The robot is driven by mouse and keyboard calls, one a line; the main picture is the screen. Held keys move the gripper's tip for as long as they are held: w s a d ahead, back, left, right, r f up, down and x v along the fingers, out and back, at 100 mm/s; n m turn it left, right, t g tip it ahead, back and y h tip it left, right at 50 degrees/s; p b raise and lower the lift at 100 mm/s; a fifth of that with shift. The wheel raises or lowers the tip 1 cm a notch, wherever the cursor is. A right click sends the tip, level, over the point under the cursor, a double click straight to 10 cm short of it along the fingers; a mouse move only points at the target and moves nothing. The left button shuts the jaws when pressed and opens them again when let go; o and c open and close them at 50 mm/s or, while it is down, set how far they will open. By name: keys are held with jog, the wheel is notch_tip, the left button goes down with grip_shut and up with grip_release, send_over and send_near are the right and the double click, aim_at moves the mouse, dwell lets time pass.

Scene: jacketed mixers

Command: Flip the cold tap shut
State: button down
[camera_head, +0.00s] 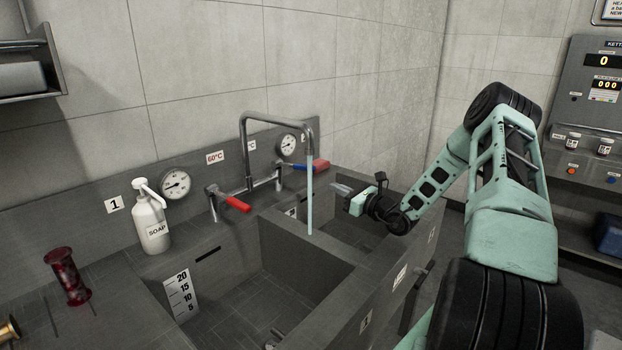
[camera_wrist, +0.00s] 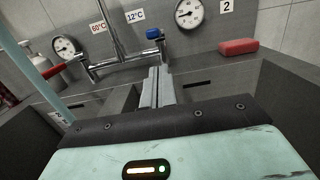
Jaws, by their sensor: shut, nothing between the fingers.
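The cold tap's blue lever (camera_head: 304,166) sticks out from the right end of the mixer on the back wall. In the wrist view the blue lever (camera_wrist: 154,33) appears nearly end-on, just beyond my fingertips, beside the 12°C label. My gripper (camera_head: 338,187) is shut and empty, to the right of and a little below the lever in the head view. In the wrist view my gripper (camera_wrist: 158,72) points at the tap; I see a gap. A pale water stream (camera_head: 310,195) falls from the spout.
The hot tap's red lever (camera_head: 238,204) is at the mixer's left end, by the 60°C label. A red block (camera_wrist: 238,46) lies on the ledge right of the cold tap. A soap bottle (camera_head: 151,220) stands left. The divider (camera_head: 290,245) separates two basins.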

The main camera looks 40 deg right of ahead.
aim_at(315, 170)
jog(key=shift+w, duration=0.1)
jog(key=w+a+r+p, duration=0.1)
jog(key=w+p, duration=0.1)
jog(key=w, duration=0.7)
jog(key=shift+w+a, duration=0.2)
jog(key=shift+w, duration=0.15)
notch_tip(315, 170, up, 3)
jog(key=g+p, duration=0.1)
jog(key=p, duration=0.2)
jog(key=shift+f+g, duration=0.2)
jog(key=shift+g, duration=0.1)
jog(key=r+g+p, duration=0.1)
jog(key=r+p, duration=0.1)
jog(key=w+r+g+p, duration=0.1)
jog(key=r+g+p, duration=0.1)
jog(key=p, duration=0.1)
jog(key=shift+w+a+r+h+p, duration=0.1)
jog(key=shift+r+h+p, duration=0.2)
jog(key=shift+r, duration=0.1)
jog(key=shift+w+r+g+p, duration=0.45)
jog(key=shift+r+g, duration=0.15)
jog(key=shift+g, duration=0.2)
jog(key=shift+f, duration=0.15)
